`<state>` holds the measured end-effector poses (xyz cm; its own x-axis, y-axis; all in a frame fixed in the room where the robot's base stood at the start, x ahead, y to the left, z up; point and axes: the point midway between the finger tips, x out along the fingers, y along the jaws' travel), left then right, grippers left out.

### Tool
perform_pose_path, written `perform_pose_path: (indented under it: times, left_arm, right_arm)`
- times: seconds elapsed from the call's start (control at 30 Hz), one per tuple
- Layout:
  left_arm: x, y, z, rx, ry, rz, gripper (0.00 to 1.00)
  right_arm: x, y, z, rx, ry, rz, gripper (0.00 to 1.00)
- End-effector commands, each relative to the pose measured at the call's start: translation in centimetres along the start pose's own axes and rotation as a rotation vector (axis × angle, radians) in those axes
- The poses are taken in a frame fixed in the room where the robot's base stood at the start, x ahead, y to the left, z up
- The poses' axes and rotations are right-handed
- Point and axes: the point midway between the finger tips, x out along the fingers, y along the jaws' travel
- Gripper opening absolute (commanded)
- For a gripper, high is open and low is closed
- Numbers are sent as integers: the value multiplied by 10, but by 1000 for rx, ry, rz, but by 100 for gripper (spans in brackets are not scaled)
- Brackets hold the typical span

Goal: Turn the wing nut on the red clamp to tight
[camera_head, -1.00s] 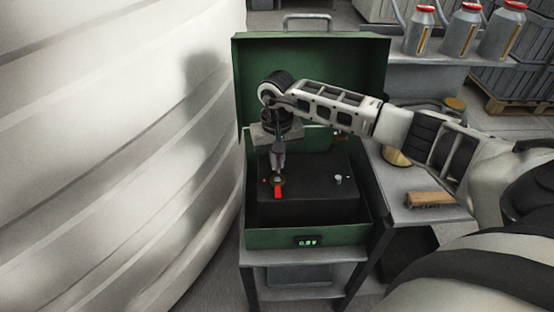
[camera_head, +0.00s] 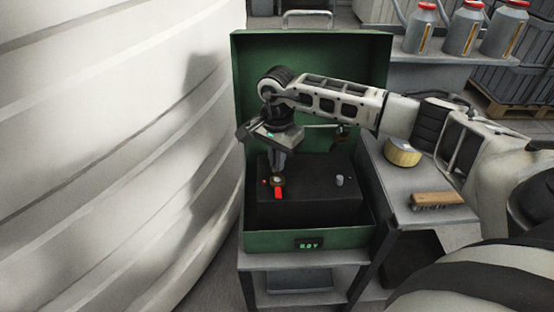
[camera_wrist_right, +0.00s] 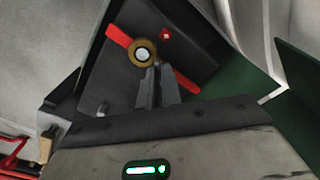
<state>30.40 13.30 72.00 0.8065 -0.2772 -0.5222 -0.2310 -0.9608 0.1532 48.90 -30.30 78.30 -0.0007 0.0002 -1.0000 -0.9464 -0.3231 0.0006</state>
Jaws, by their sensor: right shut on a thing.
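The red clamp (camera_head: 278,193) sits on the left part of the black battery block (camera_head: 315,192) inside the green box. In the right wrist view the clamp (camera_wrist_right: 118,36) runs as a red bar under a round brass wing nut (camera_wrist_right: 143,53) with a pale centre. My right gripper (camera_head: 277,173) points down from above at the wing nut. In the wrist view its dark fingers (camera_wrist_right: 156,68) are close together at the nut's edge, shut on it. The fingers hide part of the nut and clamp. My left gripper is not in view.
A grey post (camera_head: 339,180) stands on the block's right. A brush (camera_head: 437,200) and a yellowish roll (camera_head: 402,152) lie on the side table. A large pale curved surface fills the left.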

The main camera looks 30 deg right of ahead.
Motion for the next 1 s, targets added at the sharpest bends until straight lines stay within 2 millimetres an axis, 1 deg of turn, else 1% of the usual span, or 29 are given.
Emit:
perform_pose_path:
  times: [0.2,0.5,0.7,1.0]
  left_arm:
    - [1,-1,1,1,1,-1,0]
    - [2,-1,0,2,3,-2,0]
    - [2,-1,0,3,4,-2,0]
    - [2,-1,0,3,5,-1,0]
  right_arm:
    - [-1,0,-1,208,1,-1,0]
    - [-1,0,-1,460,1,-2,0]
    - [-1,0,-1,580,1,-2,0]
    - [-1,0,-1,671,1,-2,0]
